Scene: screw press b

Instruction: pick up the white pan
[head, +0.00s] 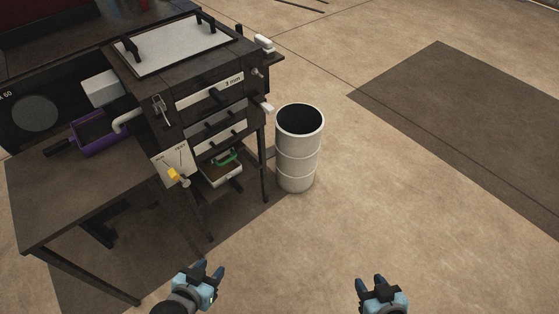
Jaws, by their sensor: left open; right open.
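A white pan (222,180) with a pale front wall sits low under the dark drawer machine (194,110), below its lowest drawer. Something green (228,158) shows in or just above the pan; I cannot tell which. The machine's frame hides the back of the pan. My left gripper (212,270) is open and empty at the bottom of the view, below and well apart from the pan. My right gripper (370,283) is open and empty, further to the right over bare floor.
A white barrel (298,160) with a dark open top stands right of the machine. The floor in front and at right is clear.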

